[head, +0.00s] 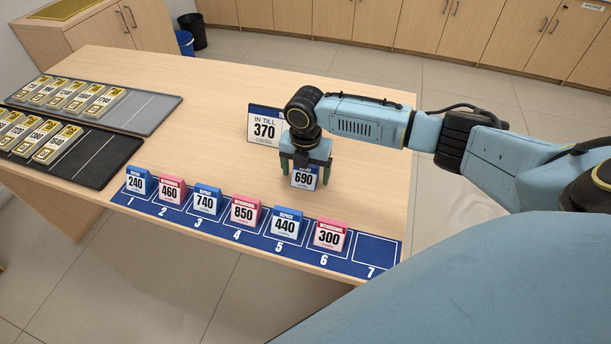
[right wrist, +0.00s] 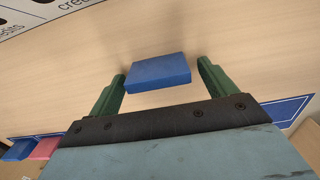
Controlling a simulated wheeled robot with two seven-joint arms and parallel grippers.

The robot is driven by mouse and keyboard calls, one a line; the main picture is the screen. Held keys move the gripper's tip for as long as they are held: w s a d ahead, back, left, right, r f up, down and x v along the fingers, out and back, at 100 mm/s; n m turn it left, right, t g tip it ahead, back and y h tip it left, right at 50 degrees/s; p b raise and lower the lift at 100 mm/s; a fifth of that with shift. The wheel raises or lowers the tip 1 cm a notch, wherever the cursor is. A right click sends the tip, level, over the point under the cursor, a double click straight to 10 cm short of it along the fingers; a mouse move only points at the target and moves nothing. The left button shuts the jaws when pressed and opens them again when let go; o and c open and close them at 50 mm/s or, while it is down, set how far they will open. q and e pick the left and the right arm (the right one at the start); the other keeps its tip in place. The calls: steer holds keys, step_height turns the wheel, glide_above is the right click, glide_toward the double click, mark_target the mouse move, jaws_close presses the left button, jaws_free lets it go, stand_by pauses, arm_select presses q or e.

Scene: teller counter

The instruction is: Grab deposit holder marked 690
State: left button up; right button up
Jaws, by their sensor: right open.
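The blue and white deposit holder marked 690 (head: 304,179) stands on the table, apart from the numbered strip. In the right wrist view its blue top (right wrist: 158,72) lies between the two fingers. My right gripper (head: 306,172) is open, with one green finger on each side of the holder. My left gripper is not in view.
A blue strip (head: 345,265) along the front edge bears several blue and pink holders in slots 1 to 6; slot 7 is empty. An "IN TILL 370" sign (head: 262,126) stands behind the gripper. Trays (head: 150,118) of yellow-labelled stacks lie left. The table (head: 215,110) is clear mid-left.

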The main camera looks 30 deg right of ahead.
steer(key=shift+r, duration=0.1)
steer(key=c, duration=1.1)
